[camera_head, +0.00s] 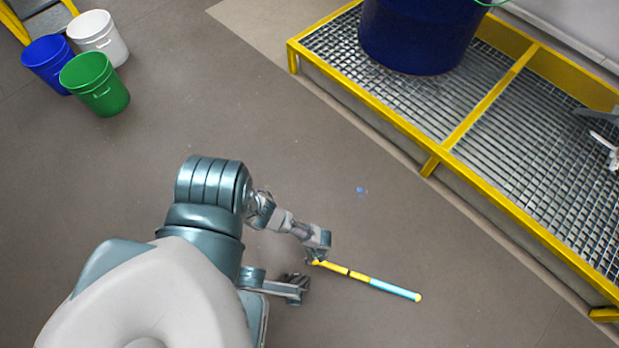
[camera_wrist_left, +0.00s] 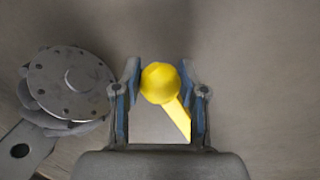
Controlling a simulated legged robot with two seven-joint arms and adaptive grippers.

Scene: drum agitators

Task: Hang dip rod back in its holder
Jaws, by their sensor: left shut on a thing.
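The dip rod (camera_head: 368,282) is a thin stick with yellow sections and a light blue section towards its far, yellow-tipped end. My left gripper (camera_head: 313,260) is shut on the rod near its other yellow end. In the left wrist view the rod's rounded yellow end (camera_wrist_left: 160,84) sits between the two blue-padded fingers of the left gripper (camera_wrist_left: 160,100). The rod points away to the lower right over the floor. What looks like my right gripper (camera_head: 298,284) is just below the left one, beside the rod; its fingers are too small to read. I cannot make out the rod's holder.
A yellow-framed grated platform (camera_head: 490,125) runs along the right, with a dark blue drum (camera_head: 415,35) on it. A white and grey fixture (camera_head: 605,145) is at the right edge. Blue (camera_head: 47,62), white (camera_head: 98,37) and green (camera_head: 95,85) buckets stand upper left.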

